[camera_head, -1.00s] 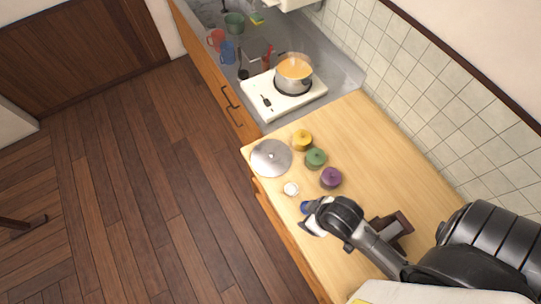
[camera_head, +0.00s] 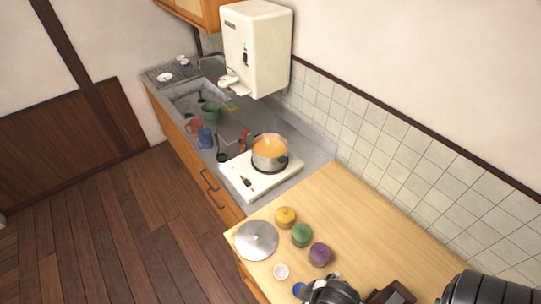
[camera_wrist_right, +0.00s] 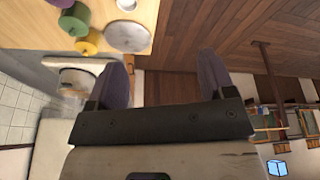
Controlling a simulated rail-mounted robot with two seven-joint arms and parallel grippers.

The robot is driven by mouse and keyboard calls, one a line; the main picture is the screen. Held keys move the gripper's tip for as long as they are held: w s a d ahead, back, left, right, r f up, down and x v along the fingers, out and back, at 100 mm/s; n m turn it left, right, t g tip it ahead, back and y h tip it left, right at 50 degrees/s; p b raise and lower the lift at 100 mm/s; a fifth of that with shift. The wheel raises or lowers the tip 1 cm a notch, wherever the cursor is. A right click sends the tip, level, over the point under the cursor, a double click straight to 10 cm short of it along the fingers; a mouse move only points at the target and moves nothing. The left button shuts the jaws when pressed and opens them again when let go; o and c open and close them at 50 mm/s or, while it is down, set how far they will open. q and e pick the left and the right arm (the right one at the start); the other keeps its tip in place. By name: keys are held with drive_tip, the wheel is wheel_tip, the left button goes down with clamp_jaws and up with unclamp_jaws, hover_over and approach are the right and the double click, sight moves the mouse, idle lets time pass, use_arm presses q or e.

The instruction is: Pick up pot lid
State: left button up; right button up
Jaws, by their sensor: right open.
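The pot lid (camera_head: 256,240) is a round silver disc with a small knob, lying flat on the wooden counter near its left edge. It also shows in the right wrist view (camera_wrist_right: 127,37), beyond my fingers. A pot (camera_head: 270,153) with orange contents stands on a white cooker. My right gripper (camera_wrist_right: 165,80) is open and empty, its two dark fingers apart. In the head view my right arm is at the bottom, with the lid ahead of it and apart from it. My left gripper does not show.
Yellow (camera_head: 286,217), green (camera_head: 302,235) and purple (camera_head: 320,254) lidded jars stand right of the lid. A small white cup (camera_head: 281,271) sits just in front of it. A sink with cups lies beyond the cooker.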

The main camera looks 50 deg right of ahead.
drive_tip(key=shift+c, duration=0.2)
drive_tip(key=c, duration=0.4)
drive_tip(key=shift+o, duration=0.2)
drive_tip(key=shift+w, duration=0.15)
